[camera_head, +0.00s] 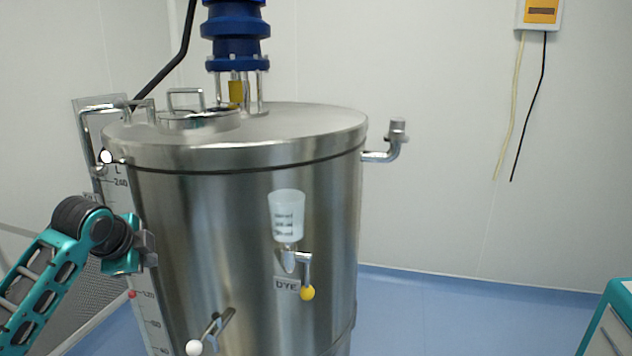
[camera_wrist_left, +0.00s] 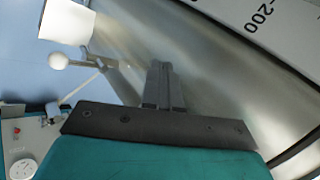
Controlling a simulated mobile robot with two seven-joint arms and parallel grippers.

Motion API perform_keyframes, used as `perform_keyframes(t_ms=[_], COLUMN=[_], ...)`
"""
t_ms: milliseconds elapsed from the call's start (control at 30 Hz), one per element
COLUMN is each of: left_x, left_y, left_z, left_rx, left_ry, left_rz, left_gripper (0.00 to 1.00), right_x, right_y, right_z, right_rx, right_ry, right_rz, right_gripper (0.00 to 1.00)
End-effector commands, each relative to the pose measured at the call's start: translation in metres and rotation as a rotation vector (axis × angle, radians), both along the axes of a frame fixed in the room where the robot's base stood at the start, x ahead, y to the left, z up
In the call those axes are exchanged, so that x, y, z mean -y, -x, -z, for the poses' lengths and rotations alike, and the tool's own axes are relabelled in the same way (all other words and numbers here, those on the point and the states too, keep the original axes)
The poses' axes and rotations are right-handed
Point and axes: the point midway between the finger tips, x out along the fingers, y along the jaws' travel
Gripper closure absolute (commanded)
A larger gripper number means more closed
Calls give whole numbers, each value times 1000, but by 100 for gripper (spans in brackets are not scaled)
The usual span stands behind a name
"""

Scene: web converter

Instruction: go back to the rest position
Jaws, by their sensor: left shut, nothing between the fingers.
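My left gripper (camera_head: 150,248) is at the left side of a large steel tank (camera_head: 245,215), in front of its wall near the level scale. In the left wrist view, the left gripper (camera_wrist_left: 162,72) has its two dark fingers together, with nothing between them. The steel wall fills the background behind the fingers there. I cannot tell how close the fingertips are to the wall. My right gripper shows in neither view.
The tank wall carries a dye cup (camera_head: 287,215), a yellow-knobbed valve (camera_head: 307,292) and a white-knobbed lever (camera_head: 195,347). A level scale (camera_head: 150,310) runs down its left side. A pipe elbow (camera_head: 393,145) sticks out right. Blue floor (camera_head: 450,310) lies open at right.

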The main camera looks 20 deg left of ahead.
Motion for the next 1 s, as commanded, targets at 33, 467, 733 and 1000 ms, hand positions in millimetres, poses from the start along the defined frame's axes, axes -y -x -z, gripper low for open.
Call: perform_keyframes(t_ms=[33,467,733,1000], left_x=[26,208,257,268], left_y=[12,180,258,238], left_z=[34,183,184,209], left_rx=[-39,-229,-269,-154], left_ry=[40,436,619,711], left_rz=[-15,-415,-711,-699], left_gripper=[100,100,100,100], right_x=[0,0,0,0], right_y=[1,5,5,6], right_z=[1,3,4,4], right_rx=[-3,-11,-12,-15], right_ry=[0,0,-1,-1], right_rz=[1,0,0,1], right_gripper=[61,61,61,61])
